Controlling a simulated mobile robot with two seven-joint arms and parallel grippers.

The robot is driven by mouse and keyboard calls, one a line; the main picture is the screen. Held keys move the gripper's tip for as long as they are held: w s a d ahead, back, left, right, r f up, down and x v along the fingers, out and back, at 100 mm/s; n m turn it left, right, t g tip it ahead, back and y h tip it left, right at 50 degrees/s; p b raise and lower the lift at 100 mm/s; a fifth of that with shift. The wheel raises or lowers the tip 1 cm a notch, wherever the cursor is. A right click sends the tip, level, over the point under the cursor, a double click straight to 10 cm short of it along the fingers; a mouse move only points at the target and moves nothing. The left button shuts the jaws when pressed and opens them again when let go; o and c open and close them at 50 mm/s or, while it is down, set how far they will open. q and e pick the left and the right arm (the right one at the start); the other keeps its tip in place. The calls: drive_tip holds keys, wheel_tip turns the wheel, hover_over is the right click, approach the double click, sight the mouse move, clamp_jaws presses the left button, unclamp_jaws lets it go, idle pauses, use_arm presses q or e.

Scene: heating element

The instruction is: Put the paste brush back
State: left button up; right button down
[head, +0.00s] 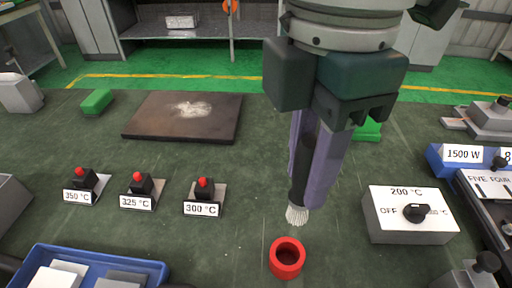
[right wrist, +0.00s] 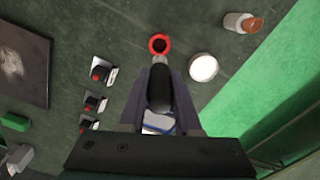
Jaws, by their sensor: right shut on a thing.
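My right gripper (head: 306,192) comes down from the top of the head view, its purple fingers shut on the paste brush (head: 297,214). The brush has a dark handle, mostly hidden between the fingers, and pale bristles pointing down. A small red round holder (head: 287,269) with an open top stands on the green worktop, just below the bristles in the picture. The bristles appear apart from it. In the right wrist view the red holder (right wrist: 152,46) lies just beyond the fingertips, and the dark brush handle (right wrist: 160,90) shows between the fingers. My left gripper is not in view.
Several labelled heater switches (head: 203,190) stand to the left. A white 200 °C control box (head: 408,224) stands right of the holder. A blue tray (head: 60,253) is at front left, a dark plate (head: 215,125) with white powder behind. Worktop around the holder is clear.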

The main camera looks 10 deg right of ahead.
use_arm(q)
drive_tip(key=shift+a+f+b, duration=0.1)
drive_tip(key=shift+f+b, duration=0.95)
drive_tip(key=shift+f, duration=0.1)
use_arm(e)
drive_tip(key=shift+f, duration=7.1)
